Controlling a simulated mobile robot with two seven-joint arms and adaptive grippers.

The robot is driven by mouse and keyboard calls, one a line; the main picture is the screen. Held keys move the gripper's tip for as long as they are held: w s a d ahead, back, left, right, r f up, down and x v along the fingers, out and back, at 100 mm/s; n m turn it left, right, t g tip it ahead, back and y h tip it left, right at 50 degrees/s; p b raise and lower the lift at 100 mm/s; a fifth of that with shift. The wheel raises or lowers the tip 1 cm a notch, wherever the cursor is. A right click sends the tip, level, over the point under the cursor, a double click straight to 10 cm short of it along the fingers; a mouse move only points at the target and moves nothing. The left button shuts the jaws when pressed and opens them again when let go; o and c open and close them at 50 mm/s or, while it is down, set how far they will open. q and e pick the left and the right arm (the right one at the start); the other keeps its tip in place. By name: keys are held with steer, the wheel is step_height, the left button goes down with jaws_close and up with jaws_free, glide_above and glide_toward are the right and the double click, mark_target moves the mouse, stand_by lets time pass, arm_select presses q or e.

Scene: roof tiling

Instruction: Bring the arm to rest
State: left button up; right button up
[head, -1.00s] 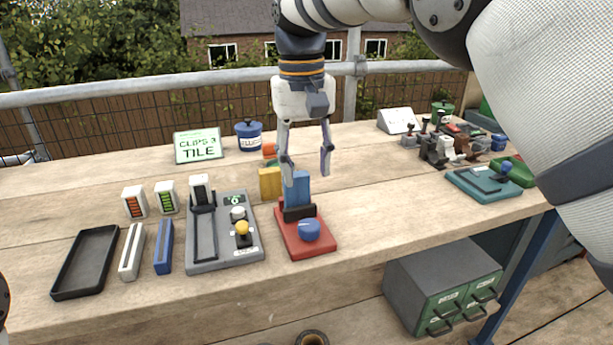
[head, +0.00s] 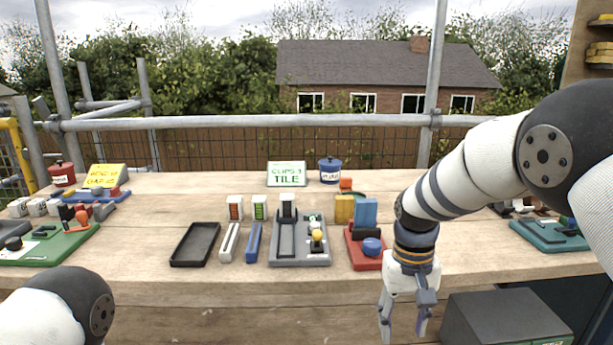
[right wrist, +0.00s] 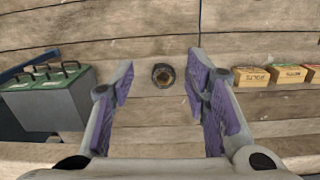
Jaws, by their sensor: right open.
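My right gripper (head: 403,325) hangs pointing down in front of the bench's front edge, at the right of the head view. Its fingers are apart with nothing between them. In the right wrist view the open gripper (right wrist: 160,100) shows both purple-padded fingers, with plank floor below. Of my left arm only a white and dark link shows at the lower left of the head view; its gripper is out of view.
The wooden bench (head: 130,262) carries a red fixture (head: 366,262) with a blue block, a grey fixture (head: 300,258) and a black tray (head: 195,244). A dark ring (right wrist: 163,75) lies on the floor.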

steer(key=s+d+f, duration=0.2)
steer(key=s+f, duration=0.6)
steer(key=f, duration=0.1)
steer(key=s+d+f, duration=0.2)
steer(key=s+f, duration=0.7)
steer(key=s+d+f+g, duration=0.1)
steer(key=s, duration=2.4)
steer(key=shift+s+f+g, duration=0.25)
steer(key=shift+s+g, duration=0.05)
